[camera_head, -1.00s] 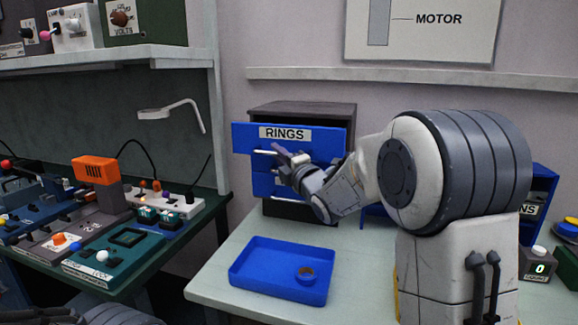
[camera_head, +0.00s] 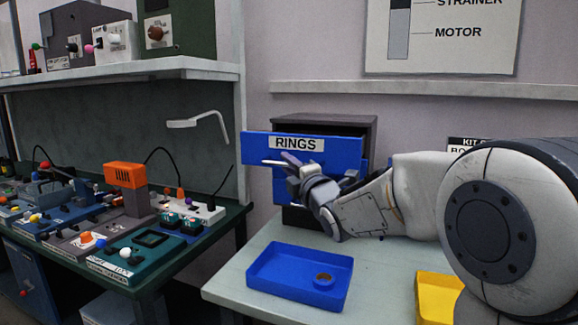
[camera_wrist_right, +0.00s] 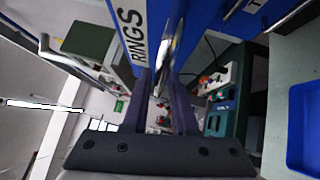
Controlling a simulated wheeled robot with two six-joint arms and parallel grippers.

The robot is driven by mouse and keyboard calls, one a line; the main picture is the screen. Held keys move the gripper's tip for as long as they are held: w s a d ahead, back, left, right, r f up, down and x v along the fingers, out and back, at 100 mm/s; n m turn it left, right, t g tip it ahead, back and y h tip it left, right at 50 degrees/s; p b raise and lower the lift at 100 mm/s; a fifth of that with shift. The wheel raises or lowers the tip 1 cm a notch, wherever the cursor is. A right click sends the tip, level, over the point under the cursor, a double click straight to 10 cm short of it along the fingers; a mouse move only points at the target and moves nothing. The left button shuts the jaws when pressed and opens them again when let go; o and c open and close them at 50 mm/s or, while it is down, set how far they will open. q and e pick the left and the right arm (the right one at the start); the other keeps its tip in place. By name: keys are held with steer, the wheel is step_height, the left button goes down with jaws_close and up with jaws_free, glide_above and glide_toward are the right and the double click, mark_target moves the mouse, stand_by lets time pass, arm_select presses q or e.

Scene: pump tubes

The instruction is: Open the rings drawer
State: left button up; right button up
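The blue drawer front labelled RINGS (camera_head: 340,151) stands out from the dark cabinet (camera_head: 335,119) on the bench, and a strip of dark interior shows behind its top edge. Its light bar handle (camera_head: 272,162) runs across the front below the label. My right gripper (camera_head: 290,163) is at this handle, its two fingers close on either side of it. In the right wrist view the fingers (camera_wrist_right: 163,98) straddle the handle (camera_wrist_right: 167,55) beside the blue front with the RINGS label (camera_wrist_right: 132,35). The grip looks shut on the handle. My left gripper is not in view.
Another blue drawer front sits below RINGS, partly hidden by my gripper. A yellow bin (camera_head: 436,292) is at right. A cluttered side bench (camera_head: 190,254) stands at left.

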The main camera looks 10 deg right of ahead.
steer(key=shift+o, duration=0.5)
steer(key=b+v, duration=0.1)
steer(key=v, duration=0.9)
steer(key=shift+s+b, duration=0.25)
steer(key=shift+b, duration=0.1)
